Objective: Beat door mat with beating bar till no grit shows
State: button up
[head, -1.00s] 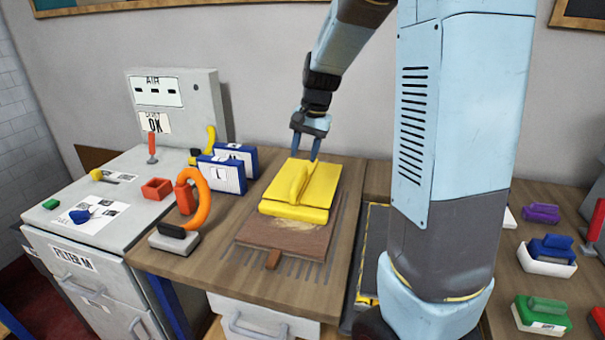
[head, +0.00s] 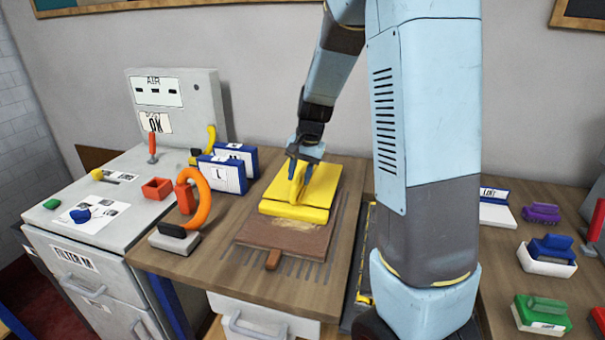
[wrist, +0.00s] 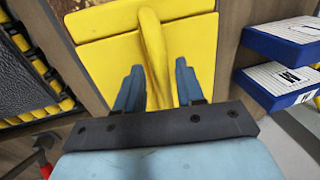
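A yellow slab with a raised ridge on top, which looks like the beating bar (head: 322,187), lies on the brown door mat (head: 285,240). The mat's front part is bare, with a tan grit-like patch along the slab's front edge; the slab hides the rest. My gripper (head: 297,170) is low over the slab at its ridge. In the wrist view the two blue fingers (wrist: 160,82) are apart, one on each side of the yellow ridge (wrist: 154,50), with gaps between them and it. The mat does not clearly show there.
An orange hooked tool on a grey base (head: 177,238) stands left of the mat. Blue-and-white boxes (head: 222,174) stand behind it. A grey cabinet (head: 115,215) with an orange tray is further left. Colored blocks (head: 548,250) lie on the right bench, beyond my column.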

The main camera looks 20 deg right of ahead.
grip_shut()
dwell(0.3)
